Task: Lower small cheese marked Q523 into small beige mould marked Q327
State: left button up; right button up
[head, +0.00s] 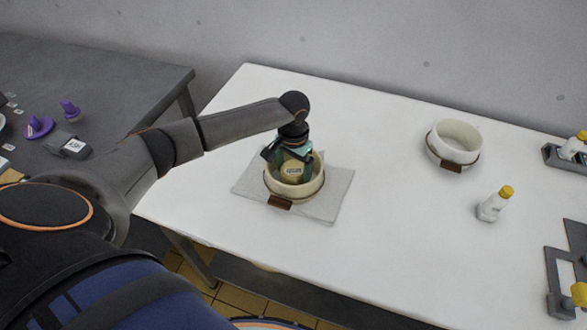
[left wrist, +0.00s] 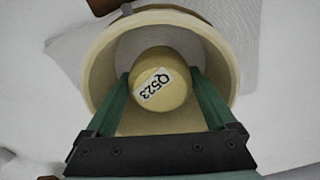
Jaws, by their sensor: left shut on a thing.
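The small cheese, a pale yellow round with a white label reading Q523 (left wrist: 160,95), is held between the green fingers of my left gripper (left wrist: 160,77). In the head view the cheese (head: 292,171) shows inside the opening of a beige round mould (head: 312,190). The mould also shows in the left wrist view (left wrist: 226,62), its wall around the cheese and fingers. My left gripper (head: 293,158) points down from above and is shut on the cheese. I cannot tell whether the cheese touches the mould floor. No Q327 mark is readable. My right gripper is not in view.
A white cloth (head: 335,200) lies under the mould on the white table (head: 390,230). A second beige mould (head: 455,152) stands to the right. A yellow-capped bottle (head: 492,206) stands near it. Purple items (head: 38,126) lie on the dark table at left.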

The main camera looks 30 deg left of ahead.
pick_arm(q)
jog(key=o, duration=1.3)
jog(key=shift+o, duration=0.2)
notch_tip(320, 180, up, 13)
jog(key=shift+f, duration=0.2)
